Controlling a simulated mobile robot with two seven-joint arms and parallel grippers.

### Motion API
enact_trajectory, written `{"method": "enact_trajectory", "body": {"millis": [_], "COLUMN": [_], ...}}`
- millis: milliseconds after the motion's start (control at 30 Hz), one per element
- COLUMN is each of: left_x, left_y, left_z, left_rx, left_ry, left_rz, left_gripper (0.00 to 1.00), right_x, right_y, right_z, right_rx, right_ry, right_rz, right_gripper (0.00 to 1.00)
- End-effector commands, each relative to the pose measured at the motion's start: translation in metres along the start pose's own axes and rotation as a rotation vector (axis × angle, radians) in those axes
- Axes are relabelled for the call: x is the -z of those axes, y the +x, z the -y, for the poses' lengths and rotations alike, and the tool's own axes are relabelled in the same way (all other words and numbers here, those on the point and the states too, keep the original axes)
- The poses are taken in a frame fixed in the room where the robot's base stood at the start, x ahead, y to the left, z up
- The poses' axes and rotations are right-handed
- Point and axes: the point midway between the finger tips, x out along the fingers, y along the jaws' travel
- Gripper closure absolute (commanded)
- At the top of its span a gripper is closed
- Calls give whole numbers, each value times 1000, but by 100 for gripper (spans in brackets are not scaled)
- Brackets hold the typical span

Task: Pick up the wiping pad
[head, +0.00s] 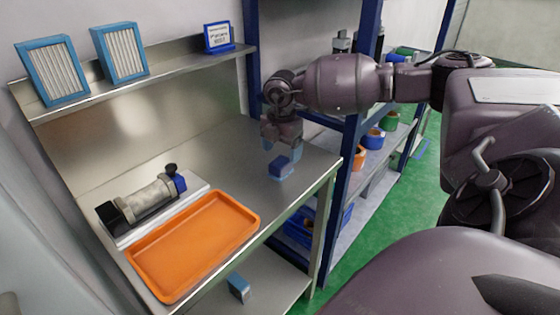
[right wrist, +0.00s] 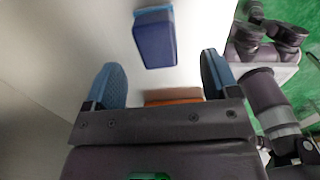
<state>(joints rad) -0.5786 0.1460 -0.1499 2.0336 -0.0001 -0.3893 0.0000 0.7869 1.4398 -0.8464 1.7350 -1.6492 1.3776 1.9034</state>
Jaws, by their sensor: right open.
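The wiping pad looks to be the small blue block (head: 281,169) on the metal bench, near its right end. My right gripper (head: 282,149) is just above and behind it in the head view, with its blue fingers apart and empty. In the right wrist view the blue block (right wrist: 154,38) lies ahead of the open fingers (right wrist: 158,80), roughly between their lines and apart from both. A similar blue-grey block (head: 239,288) sits on the lower shelf. My left gripper is not in view.
An orange tray (head: 195,243) and a sleeve applicator device (head: 145,203) on a pale base occupy the bench's left part. Blue-framed panels (head: 52,71) and a small sign (head: 219,37) stand on the upper shelf. A blue rack post (head: 345,180) rises right of the bench.

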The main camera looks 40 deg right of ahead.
Motion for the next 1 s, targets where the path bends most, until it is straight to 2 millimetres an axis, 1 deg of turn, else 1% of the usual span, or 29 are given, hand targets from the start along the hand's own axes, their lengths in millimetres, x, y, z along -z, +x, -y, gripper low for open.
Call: {"method": "enact_trajectory", "body": {"millis": [100,300,367,433,633,900,1000], "left_x": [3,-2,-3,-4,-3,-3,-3], "left_y": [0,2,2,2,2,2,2], "left_z": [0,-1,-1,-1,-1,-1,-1], "left_rx": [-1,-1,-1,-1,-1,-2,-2], "left_ry": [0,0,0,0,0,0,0], "left_rz": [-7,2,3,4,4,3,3], "left_gripper": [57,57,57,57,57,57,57], "right_x": [0,0,0,0,0,0,0], "right_y": [12,40,46,49,49,48,48], "right_z": [-1,-2,-2,-2,-3,-3,-3], "right_rx": [3,5,3,2,1,1,0], "right_ry": [-1,0,0,-1,-1,-1,-1], "right_rz": [-1,-2,-1,-1,0,0,0], "right_gripper": [19,19,19,19,19,60,73]}}
